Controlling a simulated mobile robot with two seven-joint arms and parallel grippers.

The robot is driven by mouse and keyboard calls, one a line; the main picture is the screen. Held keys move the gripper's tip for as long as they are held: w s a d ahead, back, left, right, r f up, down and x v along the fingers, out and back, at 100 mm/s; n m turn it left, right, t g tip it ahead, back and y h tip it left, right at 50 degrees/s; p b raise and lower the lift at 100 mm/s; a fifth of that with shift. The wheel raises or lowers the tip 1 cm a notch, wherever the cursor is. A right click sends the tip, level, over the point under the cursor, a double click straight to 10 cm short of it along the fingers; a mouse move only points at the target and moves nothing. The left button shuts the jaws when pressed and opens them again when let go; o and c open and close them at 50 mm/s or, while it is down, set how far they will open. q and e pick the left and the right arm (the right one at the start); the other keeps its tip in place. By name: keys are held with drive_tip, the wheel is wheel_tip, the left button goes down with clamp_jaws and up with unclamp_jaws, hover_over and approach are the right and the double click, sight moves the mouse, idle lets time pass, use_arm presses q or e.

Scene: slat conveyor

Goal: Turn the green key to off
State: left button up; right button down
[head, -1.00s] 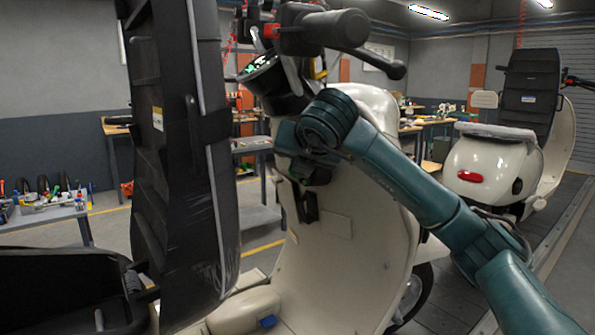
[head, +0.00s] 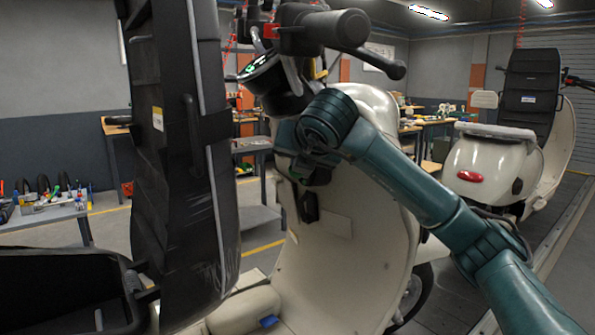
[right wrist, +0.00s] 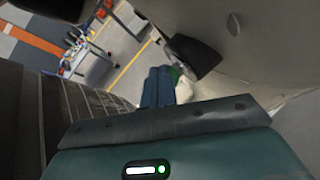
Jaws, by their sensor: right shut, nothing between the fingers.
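The cream scooter (head: 345,240) stands in front of me with its inner leg shield facing me. In the right wrist view a black lock barrel (right wrist: 192,57) sticks out of the cream panel. A small piece of the green key (right wrist: 176,75) shows at its end, mostly hidden by my fingers, so its angle cannot be told. My right gripper (right wrist: 159,88) is shut and empty, its blue fingertips right beside the key; contact cannot be told. In the head view my right wrist covers the lock area below the handlebar. My left gripper is not in view.
The handlebar grip (head: 337,28) and brake lever overhang my right wrist. The raised black seat (head: 175,150) stands close on the left. A second cream scooter (head: 495,165) is behind on the right. Workbenches stand further back.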

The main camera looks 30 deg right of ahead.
drive_tip(key=shift+w+a+f+b, duration=0.1)
drive_tip(key=shift+a+f+b, duration=0.1)
drive_tip(key=shift+f+b, duration=0.8)
idle(1.5)
idle(0.4)
drive_tip(key=r+p+v, duration=0.1)
drive_tip(key=v, duration=0.7)
drive_tip(key=shift+d+r, duration=0.15)
drive_tip(key=shift+d, duration=0.05)
idle(0.6)
idle(0.4)
